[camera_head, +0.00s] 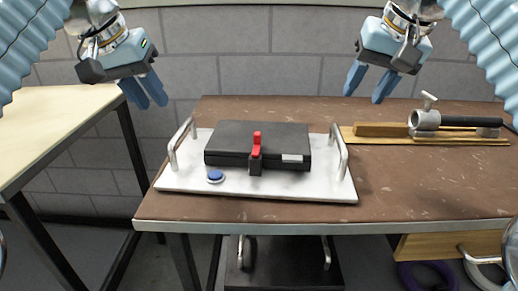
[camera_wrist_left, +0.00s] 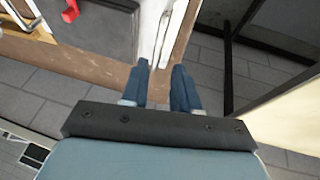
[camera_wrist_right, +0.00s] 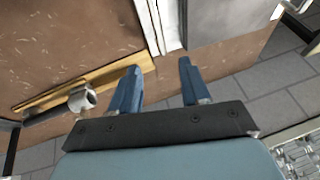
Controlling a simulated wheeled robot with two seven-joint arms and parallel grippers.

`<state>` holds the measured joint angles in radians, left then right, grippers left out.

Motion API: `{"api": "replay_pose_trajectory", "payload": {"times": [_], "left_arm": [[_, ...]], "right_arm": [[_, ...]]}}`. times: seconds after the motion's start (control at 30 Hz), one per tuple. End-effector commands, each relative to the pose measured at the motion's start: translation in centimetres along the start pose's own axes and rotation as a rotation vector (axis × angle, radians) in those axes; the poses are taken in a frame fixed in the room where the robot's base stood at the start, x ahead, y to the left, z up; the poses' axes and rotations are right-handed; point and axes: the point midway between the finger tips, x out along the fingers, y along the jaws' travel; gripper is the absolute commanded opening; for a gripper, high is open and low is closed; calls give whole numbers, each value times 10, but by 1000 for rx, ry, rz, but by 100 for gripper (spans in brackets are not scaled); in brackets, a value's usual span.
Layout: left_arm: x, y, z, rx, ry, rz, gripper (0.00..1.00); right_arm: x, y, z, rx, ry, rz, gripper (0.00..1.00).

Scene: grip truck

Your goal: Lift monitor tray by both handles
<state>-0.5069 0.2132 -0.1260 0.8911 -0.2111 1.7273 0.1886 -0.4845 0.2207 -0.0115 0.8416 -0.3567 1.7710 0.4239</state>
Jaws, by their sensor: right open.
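The white monitor tray (camera_head: 190,186) lies flat on the brown table, with a flat black monitor case (camera_head: 230,137) on it. It has an upright metal handle at the left end (camera_head: 172,153) and another at the right end (camera_head: 344,160). My left gripper (camera_head: 154,105) is open and empty, above and left of the left handle. In the left wrist view that handle (camera_wrist_left: 162,38) lies just beyond its fingertips. My right gripper (camera_head: 362,98) is open and empty above the right end; the right handle (camera_wrist_right: 155,22) also shows in the right wrist view.
A red clip (camera_head: 256,145) sits on the case's front, and a blue button (camera_head: 215,175) is on the tray. A metal clamp-like tool (camera_head: 424,120) on a wooden board lies right of the tray. A pale table (camera_head: 50,120) stands at left across a gap.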

Motion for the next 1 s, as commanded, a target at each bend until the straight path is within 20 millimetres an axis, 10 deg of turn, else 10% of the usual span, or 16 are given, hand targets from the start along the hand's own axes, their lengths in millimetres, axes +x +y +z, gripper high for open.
{"api": "replay_pose_trajectory", "payload": {"times": [1.0], "left_arm": [[135, 0, 0, 0, -2, -1, 29]], "right_arm": [[135, 0, 0, 0, -1, 1, 46]]}}
